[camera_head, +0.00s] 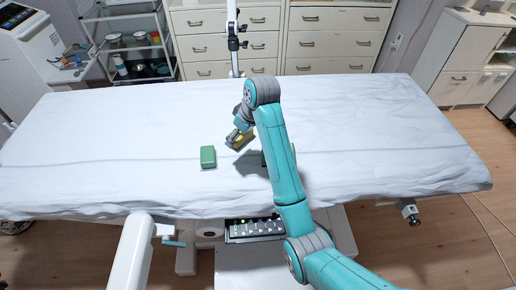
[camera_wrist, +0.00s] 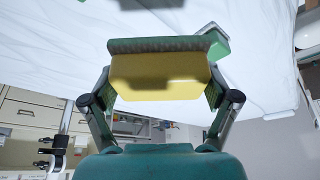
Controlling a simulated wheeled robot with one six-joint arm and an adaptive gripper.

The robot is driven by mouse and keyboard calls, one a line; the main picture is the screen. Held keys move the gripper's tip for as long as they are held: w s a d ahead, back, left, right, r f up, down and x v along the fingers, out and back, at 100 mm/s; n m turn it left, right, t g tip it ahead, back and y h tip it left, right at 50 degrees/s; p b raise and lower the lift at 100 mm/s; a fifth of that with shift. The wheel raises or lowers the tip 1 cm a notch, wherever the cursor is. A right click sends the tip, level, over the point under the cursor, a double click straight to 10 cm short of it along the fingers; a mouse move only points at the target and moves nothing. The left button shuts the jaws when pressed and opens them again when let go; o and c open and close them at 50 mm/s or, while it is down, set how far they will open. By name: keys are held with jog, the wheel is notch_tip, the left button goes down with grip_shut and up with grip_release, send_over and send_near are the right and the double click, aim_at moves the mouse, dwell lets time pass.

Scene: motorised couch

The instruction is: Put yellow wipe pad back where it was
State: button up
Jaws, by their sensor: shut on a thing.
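The yellow wipe pad (camera_head: 243,141) is in my gripper (camera_head: 236,137), over the middle of the white-sheeted couch (camera_head: 110,140). A shadow on the sheet near it suggests it is held above the surface. In the wrist view the pad (camera_wrist: 158,78) spans between both fingers of my gripper (camera_wrist: 158,92), its yellow face showing with a dark green layer along the upper edge. A green block (camera_head: 208,157) lies on the sheet left of the gripper. Another green thing (camera_head: 293,149) is mostly hidden behind my arm.
A green block (camera_wrist: 215,38) also shows beyond the pad in the wrist view. A white pole (camera_head: 232,45) stands at the couch's far edge, left of my arm. A wire shelf trolley (camera_head: 130,45) and drawer cabinets (camera_head: 335,38) stand behind. The sheet's left and right areas are clear.

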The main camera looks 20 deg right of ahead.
send_over(242, 157)
jog(key=s, duration=0.1)
jog(key=f, duration=0.4)
jog(key=shift+d, duration=0.3)
jog(key=shift+a+f, duration=0.1)
jog(key=shift+f, duration=2.85)
jog(key=shift+f, duration=0.15)
jog(key=o, duration=0.9)
jog(key=v, duration=1.2)
jog(key=shift+s, duration=0.1)
